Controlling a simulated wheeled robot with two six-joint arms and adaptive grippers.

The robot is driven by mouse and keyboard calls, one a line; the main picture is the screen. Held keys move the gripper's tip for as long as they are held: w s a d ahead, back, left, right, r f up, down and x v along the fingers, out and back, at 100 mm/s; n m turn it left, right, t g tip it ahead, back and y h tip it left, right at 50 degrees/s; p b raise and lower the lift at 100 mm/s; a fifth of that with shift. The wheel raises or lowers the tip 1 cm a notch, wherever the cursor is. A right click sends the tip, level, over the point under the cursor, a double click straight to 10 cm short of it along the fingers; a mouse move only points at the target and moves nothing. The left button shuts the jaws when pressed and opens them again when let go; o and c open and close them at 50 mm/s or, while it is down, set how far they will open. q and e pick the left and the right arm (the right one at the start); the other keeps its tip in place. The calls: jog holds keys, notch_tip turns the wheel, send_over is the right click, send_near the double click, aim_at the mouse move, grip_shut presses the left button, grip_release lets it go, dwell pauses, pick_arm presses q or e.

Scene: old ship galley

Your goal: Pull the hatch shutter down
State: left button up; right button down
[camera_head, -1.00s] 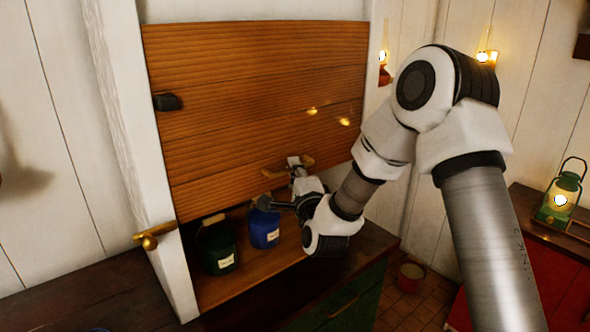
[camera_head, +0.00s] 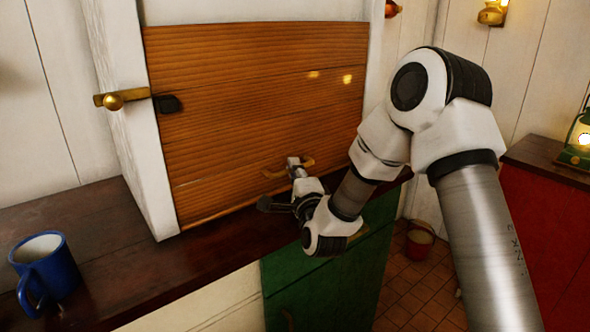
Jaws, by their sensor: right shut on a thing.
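The hatch shutter (camera_head: 250,110) is a slatted wooden panel in a white frame (camera_head: 125,125). Its lower edge is down at the dark counter, with no clear gap showing. A brass handle (camera_head: 307,164) is near its lower edge. My right gripper (camera_head: 293,164) is shut on this handle, and its fingers partly hide it. A dark catch (camera_head: 168,103) on the shutter's left edge is level with a brass latch (camera_head: 113,101) on the left post. My left gripper is out of view.
A blue mug (camera_head: 48,270) stands on the dark counter (camera_head: 90,215) at lower left. A green cabinet front (camera_head: 330,280) is below the counter. A bucket (camera_head: 419,240) stands on the tiled floor. A green lantern (camera_head: 578,140) stands on the red cabinet at right.

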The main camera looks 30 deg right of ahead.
jog(key=shift+f, duration=0.35)
jog(key=c, duration=1.2)
grip_release()
jog(key=shift+w, duration=0.1)
jog(key=shift+s+a, duration=0.1)
jog(key=shift+s, duration=0.1)
jog(key=v, duration=0.7)
jog(key=shift+s, duration=0.1)
